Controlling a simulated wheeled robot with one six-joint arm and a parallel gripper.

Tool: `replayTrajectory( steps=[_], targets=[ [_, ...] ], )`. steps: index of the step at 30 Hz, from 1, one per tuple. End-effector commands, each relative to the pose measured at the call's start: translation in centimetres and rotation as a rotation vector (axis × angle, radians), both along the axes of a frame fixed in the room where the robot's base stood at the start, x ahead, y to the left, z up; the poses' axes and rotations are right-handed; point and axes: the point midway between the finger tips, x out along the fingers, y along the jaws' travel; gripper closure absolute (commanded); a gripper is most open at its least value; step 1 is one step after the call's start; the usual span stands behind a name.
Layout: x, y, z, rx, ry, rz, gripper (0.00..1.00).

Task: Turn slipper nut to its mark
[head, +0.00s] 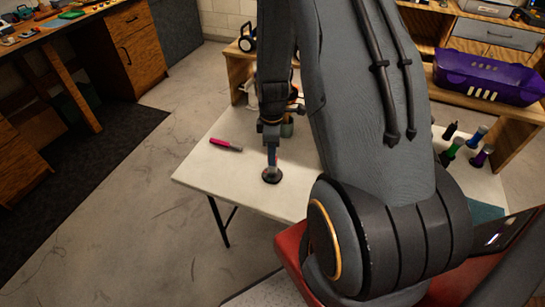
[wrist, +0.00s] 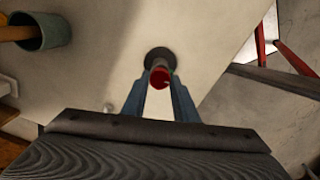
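My gripper (head: 271,160) points down over the white table (head: 200,165), near its left front part. Below its fingertips a round black base (head: 272,175) sits on the tabletop. In the wrist view, a red round-ended piece (wrist: 160,77) stands above the black base (wrist: 160,58), with a blue-grey finger of my gripper (wrist: 160,88) close on each side. The fingers appear shut on this red piece. I cannot make out a slipper nut or its mark by shape; the fingers and the red piece cover much of the base.
A pink-and-black hand tool (head: 226,145) lies left of my gripper. Blue (head: 477,136), green (head: 453,148) and purple (head: 482,156) handled tools stand at the right. A teal cup (wrist: 42,32) stands nearby.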

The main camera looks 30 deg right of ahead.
Motion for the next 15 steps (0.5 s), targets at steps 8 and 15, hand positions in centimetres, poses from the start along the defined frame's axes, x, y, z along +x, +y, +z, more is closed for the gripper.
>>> replayTrajectory(
  steps=[8, 15],
  targets=[
    [-0.01, 0.0, 0.0, 0.0, 0.0, -0.001, 0.97],
    [0.0, 0.0, -0.04, 0.0, 0.0, -0.009, 0.97]
  ],
)
